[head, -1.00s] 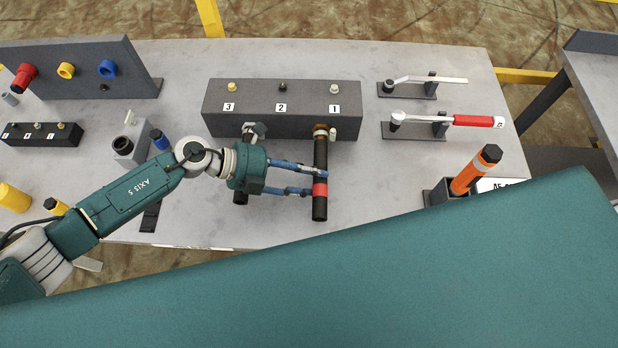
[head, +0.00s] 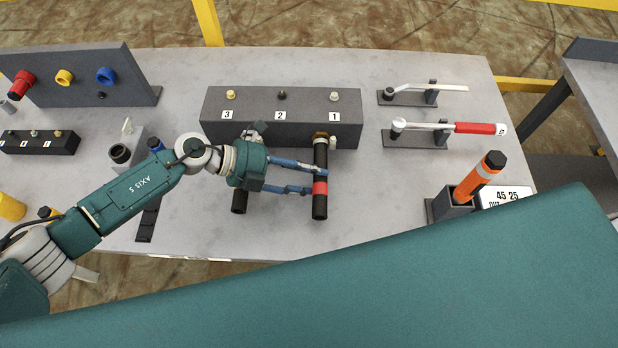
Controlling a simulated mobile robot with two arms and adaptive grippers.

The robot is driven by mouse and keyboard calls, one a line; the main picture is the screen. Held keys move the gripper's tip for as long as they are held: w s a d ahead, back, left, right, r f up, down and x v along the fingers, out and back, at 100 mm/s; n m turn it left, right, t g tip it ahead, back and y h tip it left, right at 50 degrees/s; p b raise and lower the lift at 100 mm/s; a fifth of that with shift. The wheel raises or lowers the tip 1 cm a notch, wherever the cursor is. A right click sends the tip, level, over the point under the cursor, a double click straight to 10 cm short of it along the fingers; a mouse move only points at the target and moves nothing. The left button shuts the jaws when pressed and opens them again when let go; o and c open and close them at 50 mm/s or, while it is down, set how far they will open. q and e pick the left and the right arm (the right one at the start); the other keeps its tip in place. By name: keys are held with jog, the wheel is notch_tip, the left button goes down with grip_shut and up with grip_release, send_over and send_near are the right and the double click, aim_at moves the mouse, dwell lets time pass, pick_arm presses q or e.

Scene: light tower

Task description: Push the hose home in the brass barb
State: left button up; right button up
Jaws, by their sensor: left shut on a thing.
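A black hose (head: 320,205) with a red band (head: 320,188) runs up to the front of the grey block (head: 282,103), under label 1. The brass barb (head: 321,136) shows as a small brown ring at the hose's upper end; how deep the hose sits on it I cannot tell. My left gripper (head: 318,181) reaches in from the left, its blue fingers shut on the hose around the red band. A second dark hose (head: 240,203) is partly hidden behind my left gripper, below label 3. My right gripper is not in view.
Two levers on plates, one plain (head: 430,88) and one red-handled (head: 480,128), lie at the right. An orange tool (head: 478,178) stands in a grey holder beside a sign (head: 505,198). Colored fittings stand at the left. The table right of the hose is clear.

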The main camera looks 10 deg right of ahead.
pick_arm(q)
jog(key=shift+w+d+r, duration=0.1)
jog(key=shift+w, duration=0.25)
jog(key=o, duration=1.4)
jog(key=v, duration=1.2)
